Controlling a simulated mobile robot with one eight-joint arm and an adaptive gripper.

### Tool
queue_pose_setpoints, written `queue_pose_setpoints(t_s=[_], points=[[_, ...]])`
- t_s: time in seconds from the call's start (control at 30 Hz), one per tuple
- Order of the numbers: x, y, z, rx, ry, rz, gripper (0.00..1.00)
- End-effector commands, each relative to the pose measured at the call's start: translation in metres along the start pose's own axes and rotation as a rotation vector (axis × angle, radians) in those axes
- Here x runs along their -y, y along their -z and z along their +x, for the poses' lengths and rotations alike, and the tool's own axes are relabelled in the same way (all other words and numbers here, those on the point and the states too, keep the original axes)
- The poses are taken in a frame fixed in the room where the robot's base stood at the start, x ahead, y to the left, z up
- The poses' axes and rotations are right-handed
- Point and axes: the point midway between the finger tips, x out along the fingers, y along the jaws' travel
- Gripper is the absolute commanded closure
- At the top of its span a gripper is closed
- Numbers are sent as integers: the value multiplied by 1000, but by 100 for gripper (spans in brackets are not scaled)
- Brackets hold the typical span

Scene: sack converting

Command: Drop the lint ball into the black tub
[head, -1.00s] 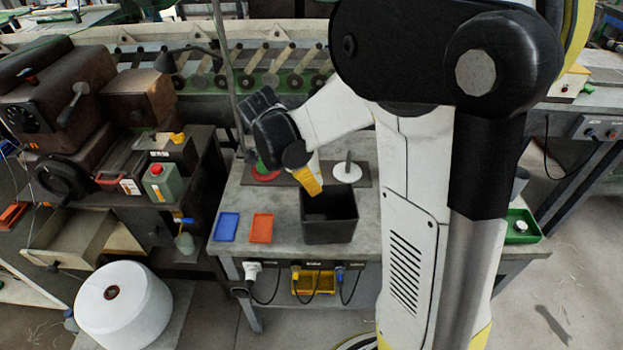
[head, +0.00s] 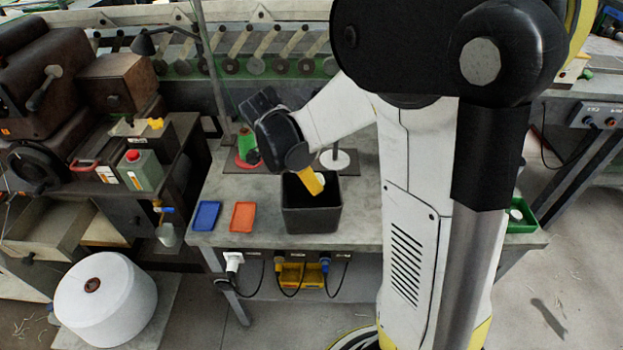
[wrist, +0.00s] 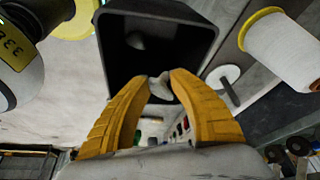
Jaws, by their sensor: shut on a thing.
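The black tub (head: 311,220) stands open on the grey bench, and its dark inside and rim (wrist: 207,42) fill the upper middle of the wrist view. My gripper (head: 315,185) has its yellow fingers pointing down over the tub's opening. In the wrist view, my fingertips (wrist: 160,82) are closed on the small whitish lint ball (wrist: 159,88). A bit of the lint ball (head: 320,178) shows beside the fingers in the head view. Another small pale lump (wrist: 135,40) shows inside the tub.
A blue tray (head: 206,215) and an orange tray (head: 242,217) lie left of the tub. Behind it stand a green spool on a red base (head: 247,150) and a white disc with a post (head: 334,159). A large white roll (head: 105,300) sits lower left.

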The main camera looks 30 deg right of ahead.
Motion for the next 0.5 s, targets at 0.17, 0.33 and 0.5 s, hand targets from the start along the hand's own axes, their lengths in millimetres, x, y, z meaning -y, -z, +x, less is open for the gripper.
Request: queue_pose_setpoints(t_s=[0.17,0.33,0.5], points=[[0,0,-1,0,0,0,81],[0,0,-1,0,0,0,49],[0,0,-1,0,0,0,49]])
